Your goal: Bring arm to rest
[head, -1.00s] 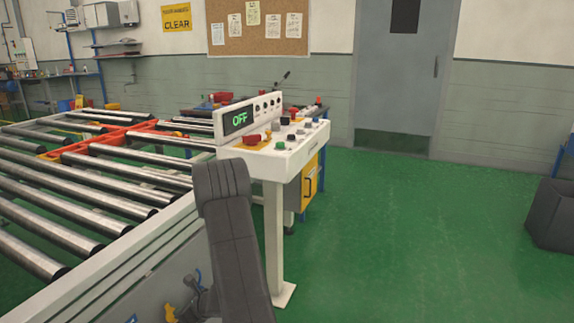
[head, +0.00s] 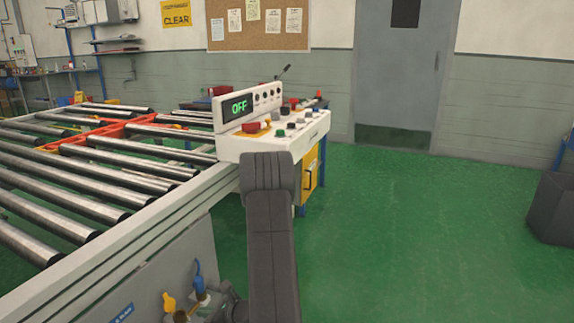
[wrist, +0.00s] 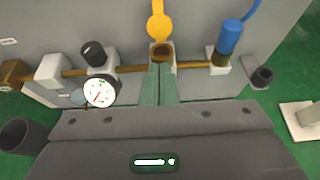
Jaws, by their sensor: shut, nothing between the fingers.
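My arm (head: 270,240) rises at the bottom centre of the head view, in front of the control console. My gripper (wrist: 159,88) shows in the wrist view as two greenish fingers. They are shut together with nothing between them. Their tips point at a brass pipe (wrist: 131,69) on a grey housing, near a yellow valve handle (wrist: 160,25). I cannot tell whether they touch it. In the head view the fingers cannot be made out.
The roller conveyor (head: 95,165) fills the left. The console (head: 270,140) reads OFF. In the wrist view, a pressure gauge (wrist: 100,91) and a blue-handled fitting (wrist: 229,40) sit beside the fingers. Green floor (head: 410,230) is open on the right, with a dark bin (head: 550,208) at the edge.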

